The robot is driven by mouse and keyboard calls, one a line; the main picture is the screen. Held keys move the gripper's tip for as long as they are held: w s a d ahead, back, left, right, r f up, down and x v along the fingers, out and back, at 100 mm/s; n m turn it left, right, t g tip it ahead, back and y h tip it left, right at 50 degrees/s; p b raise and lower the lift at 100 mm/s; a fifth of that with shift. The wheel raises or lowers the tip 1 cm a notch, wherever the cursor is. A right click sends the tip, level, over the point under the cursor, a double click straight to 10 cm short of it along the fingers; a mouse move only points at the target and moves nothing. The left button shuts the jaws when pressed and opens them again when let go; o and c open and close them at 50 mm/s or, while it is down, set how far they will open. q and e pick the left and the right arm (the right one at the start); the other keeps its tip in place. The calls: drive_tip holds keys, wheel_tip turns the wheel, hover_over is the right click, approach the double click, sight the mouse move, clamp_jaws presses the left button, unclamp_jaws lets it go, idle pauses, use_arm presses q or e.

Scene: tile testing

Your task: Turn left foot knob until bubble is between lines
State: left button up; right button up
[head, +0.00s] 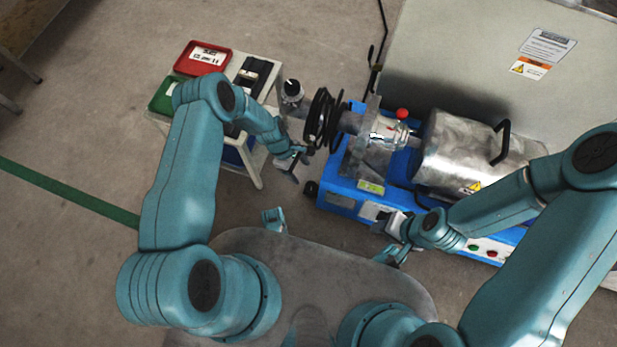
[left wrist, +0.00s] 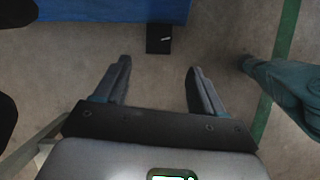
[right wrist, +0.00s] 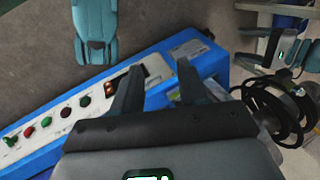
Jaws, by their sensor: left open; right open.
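The blue machine base (head: 335,200) has a black knob (head: 311,188) at its front left corner. In the left wrist view a black foot knob (left wrist: 159,32) with a small white mark sits at the edge of the blue base (left wrist: 110,10). My left gripper (head: 290,166) is open and empty, to the left of the knob and apart from it. In the left wrist view its fingers (left wrist: 160,70) point toward the knob. My right gripper (head: 388,236) is open in front of the base's control panel. I cannot make out the level's bubble or lines.
A white cart with a red tray (head: 203,57) and a green tray (head: 163,96) stands to the left. A black coiled cable (head: 323,119) and a metal cylinder (head: 460,150) are on the machine. Buttons (right wrist: 46,122) line its front panel.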

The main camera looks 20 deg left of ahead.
use_arm(q)
drive_tip(key=b+x, duration=0.3)
drive_tip(key=x, duration=0.6)
drive_tip(key=shift+a, duration=0.15)
drive_tip(key=shift+d+f, duration=0.25)
drive_tip(key=shift+f, duration=0.2)
use_arm(e)
drive_tip(key=shift+t, duration=0.3)
drive_tip(key=f, duration=0.1)
drive_tip(key=w+f, duration=0.1)
drive_tip(key=f, duration=0.2)
drive_tip(key=shift+w+d, duration=0.25)
drive_tip(key=shift+d, duration=0.15)
use_arm(q)
drive_tip(key=c, duration=1)
